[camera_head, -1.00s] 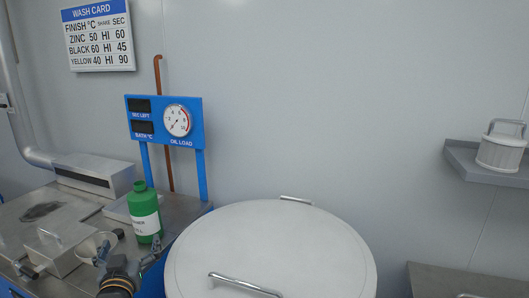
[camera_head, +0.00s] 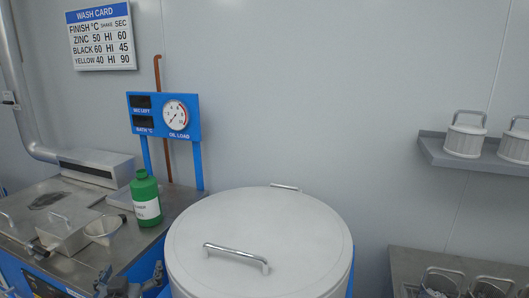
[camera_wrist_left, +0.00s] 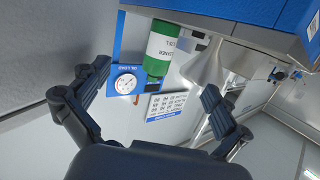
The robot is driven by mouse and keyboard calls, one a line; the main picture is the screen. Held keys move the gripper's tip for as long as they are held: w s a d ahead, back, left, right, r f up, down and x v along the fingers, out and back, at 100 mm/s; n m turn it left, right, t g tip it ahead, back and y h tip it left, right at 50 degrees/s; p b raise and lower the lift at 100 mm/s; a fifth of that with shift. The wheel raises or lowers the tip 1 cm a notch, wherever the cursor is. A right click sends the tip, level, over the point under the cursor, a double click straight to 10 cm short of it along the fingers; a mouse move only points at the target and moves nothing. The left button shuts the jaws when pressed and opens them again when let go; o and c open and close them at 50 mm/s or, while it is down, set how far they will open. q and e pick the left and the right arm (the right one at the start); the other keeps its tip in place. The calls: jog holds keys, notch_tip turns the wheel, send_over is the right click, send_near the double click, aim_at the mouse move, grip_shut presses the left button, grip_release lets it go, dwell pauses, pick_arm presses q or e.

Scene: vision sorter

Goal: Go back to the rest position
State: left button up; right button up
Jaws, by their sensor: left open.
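My left gripper (camera_head: 131,274) shows at the bottom edge of the head view, in front of the steel bench and left of the large white round lid (camera_head: 258,232). Its two fingers stand apart with nothing between them, as the left wrist view (camera_wrist_left: 156,84) also shows. A green bottle (camera_head: 145,199) with a white label stands upright on the bench behind the gripper, apart from it. It looks upside down in the wrist view (camera_wrist_left: 161,50). My right gripper is out of view.
A funnel (camera_head: 103,228) and a lidded metal box (camera_head: 62,232) are on the bench (camera_head: 150,240). A blue gauge panel (camera_head: 164,115) stands behind. White lidded baskets (camera_head: 464,138) sit on a wall shelf (camera_head: 455,161); more baskets (camera_head: 442,282) are at lower right.

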pick_arm(q)
jog(key=s+d+f+m+g+h, duration=0.1)
jog(key=s+d+f+g, duration=0.2)
jog(key=s+f, duration=0.45)
jog(key=s+d+f+m+g+h, duration=0.1)
jog(key=s+d+f+g, duration=0.2)
jog(key=s+f, duration=0.45)
jog(key=s+d+f+m+g+h, duration=0.1)
jog(key=s+d+f+g, duration=0.15)
jog(key=s, duration=0.65)
jog(key=s+d+f+m+g+h, duration=0.15)
jog(key=s+g, duration=0.25)
jog(key=s, duration=0.5)
notch_tip(320, 180, down, 26)
jog(key=s+g, duration=0.1)
jog(key=s+a+f+g, duration=0.1)
jog(key=s+a+f, duration=0.1)
jog(key=s+f, duration=1.5)
jog(key=shift+s+a+y, duration=0.15)
jog(key=shift+y, duration=0.3)
